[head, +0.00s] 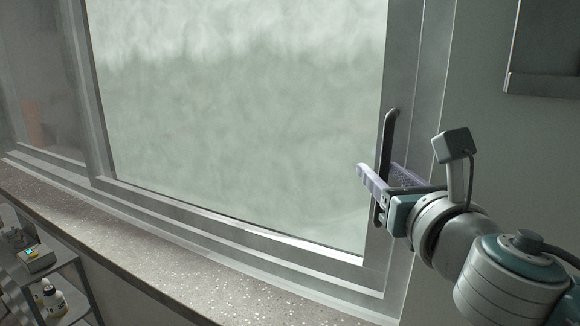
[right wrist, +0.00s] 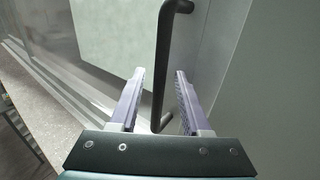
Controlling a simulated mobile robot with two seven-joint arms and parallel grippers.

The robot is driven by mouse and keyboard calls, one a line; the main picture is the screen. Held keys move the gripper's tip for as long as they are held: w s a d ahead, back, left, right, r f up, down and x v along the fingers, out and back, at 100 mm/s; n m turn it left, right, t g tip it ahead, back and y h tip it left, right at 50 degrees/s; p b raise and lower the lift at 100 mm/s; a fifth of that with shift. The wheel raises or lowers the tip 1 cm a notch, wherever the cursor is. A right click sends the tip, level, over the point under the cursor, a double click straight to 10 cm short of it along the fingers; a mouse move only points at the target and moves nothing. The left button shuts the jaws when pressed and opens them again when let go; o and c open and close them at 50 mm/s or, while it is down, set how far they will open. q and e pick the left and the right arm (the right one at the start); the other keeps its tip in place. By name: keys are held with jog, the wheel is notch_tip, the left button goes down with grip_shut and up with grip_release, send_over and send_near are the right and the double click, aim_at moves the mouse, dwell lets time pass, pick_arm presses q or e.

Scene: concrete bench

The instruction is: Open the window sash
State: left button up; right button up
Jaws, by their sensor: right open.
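The window sash (head: 190,212) is a grey frame around a large misty pane (head: 240,110). A black bar handle (head: 388,140) stands upright on the sash's right stile. My right gripper (head: 378,172) is open at the handle's lower half, one finger on each side in the head view. In the right wrist view the handle (right wrist: 162,75) runs between the two spread fingers (right wrist: 158,90), with gaps to both. My left gripper is in neither view.
A speckled stone sill (head: 180,262) runs below the window. A small shelf (head: 75,290) at the lower left holds a bottle (head: 53,298) and a device with coloured buttons (head: 37,257). A dark-framed panel (head: 545,85) hangs on the right wall.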

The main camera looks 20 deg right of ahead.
grip_shut()
dwell(0.4)
dwell(1.1)
